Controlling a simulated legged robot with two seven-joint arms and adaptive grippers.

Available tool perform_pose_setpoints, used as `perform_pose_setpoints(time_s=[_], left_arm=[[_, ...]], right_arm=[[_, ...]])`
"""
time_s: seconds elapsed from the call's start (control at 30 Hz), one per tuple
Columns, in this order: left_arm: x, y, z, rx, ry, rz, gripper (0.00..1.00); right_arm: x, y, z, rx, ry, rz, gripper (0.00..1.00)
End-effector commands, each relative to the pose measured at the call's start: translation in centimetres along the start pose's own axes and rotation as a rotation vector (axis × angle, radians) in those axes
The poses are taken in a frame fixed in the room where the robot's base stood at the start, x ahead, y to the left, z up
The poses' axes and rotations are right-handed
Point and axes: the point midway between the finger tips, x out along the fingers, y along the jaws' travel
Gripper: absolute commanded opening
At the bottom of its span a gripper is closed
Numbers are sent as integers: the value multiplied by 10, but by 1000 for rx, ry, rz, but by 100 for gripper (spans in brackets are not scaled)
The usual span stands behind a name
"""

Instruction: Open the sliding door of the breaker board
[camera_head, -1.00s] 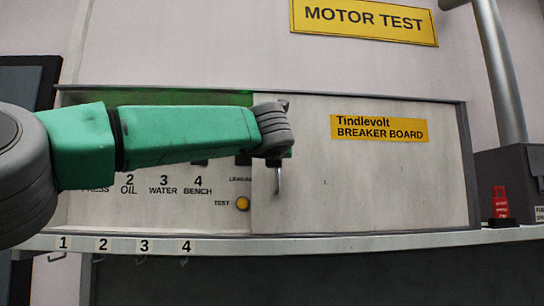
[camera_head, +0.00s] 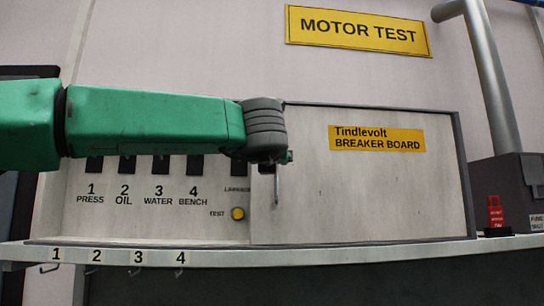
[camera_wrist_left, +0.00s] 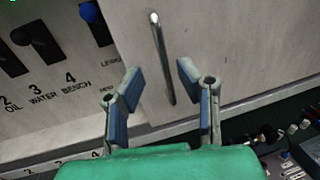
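The breaker board's sliding door (camera_head: 360,195) is a pale panel with a yellow Tindlevolt label. It covers the right part of the board, while the left part with the switches stands uncovered. Its thin vertical metal handle (camera_head: 276,188) is at the door's left edge; it also shows in the left wrist view (camera_wrist_left: 162,58). My left gripper (camera_wrist_left: 157,80) is open, its two blue-padded fingers apart with the handle between and beyond them; I cannot tell whether they touch it. In the head view my left arm hides the gripper. My right gripper is not in view.
The uncovered board (camera_head: 130,215) has several black switches and a yellow test button (camera_head: 238,213). Several small hooks hang under the ledge (camera_head: 330,255). A grey box (camera_head: 510,180) with a red tag and a pipe stand at the right.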

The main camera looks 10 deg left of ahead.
Motion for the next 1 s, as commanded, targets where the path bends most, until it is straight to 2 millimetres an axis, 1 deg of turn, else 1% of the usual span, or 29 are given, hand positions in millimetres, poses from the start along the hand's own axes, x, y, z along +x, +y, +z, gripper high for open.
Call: perform_pose_setpoints(time_s=[0.03, 0.13, 0.2, 0.33, 0.5, 1.0], left_arm=[[-11, 0, 1, 1, -1, -3, 31], [-30, -1, 0, 2, 0, -3, 31], [-40, -1, -1, 0, 1, -2, 31], [-52, 0, -1, -1, 2, -1, 31], [-57, -2, -2, -1, 2, -1, 31], [-58, -2, -2, 0, 2, -1, 31]], right_arm=[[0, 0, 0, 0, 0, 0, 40], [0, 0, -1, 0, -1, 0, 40], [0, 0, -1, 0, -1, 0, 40], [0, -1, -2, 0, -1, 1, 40], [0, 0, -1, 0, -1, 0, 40], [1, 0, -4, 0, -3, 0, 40]])
